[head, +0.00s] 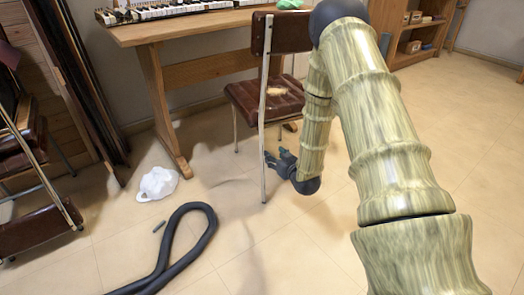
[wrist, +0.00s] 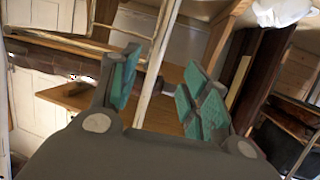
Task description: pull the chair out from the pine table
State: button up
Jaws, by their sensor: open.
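The chair has a brown back (head: 283,32), a worn brown seat (head: 268,98) and a pale metal frame. It stands at the pine table (head: 205,24), its seat partly in front of the table's lower rail. My gripper (head: 272,160) is open, low beside the chair's near upright leg (head: 264,135). In the wrist view, a pale leg (wrist: 160,58) runs between the spread teal-padded fingers of my gripper (wrist: 162,64). I cannot tell whether either finger touches it. My arm hides part of the chair's right side.
A black hose (head: 168,250) and a white crumpled thing (head: 157,184) lie on the floor at left. Brown chairs (head: 30,165) stand at the left edge. Keyboards (head: 160,9) lie on the table. A wooden shelf (head: 410,35) is at back right. The tiled floor in front is mostly clear.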

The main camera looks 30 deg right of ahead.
aim_at(263, 146)
jog(key=b+x, duration=0.5)
jog(key=x, duration=0.8)
jog(key=shift+w+f, duration=0.1)
jog(key=shift+w, duration=0.05)
grip_shut()
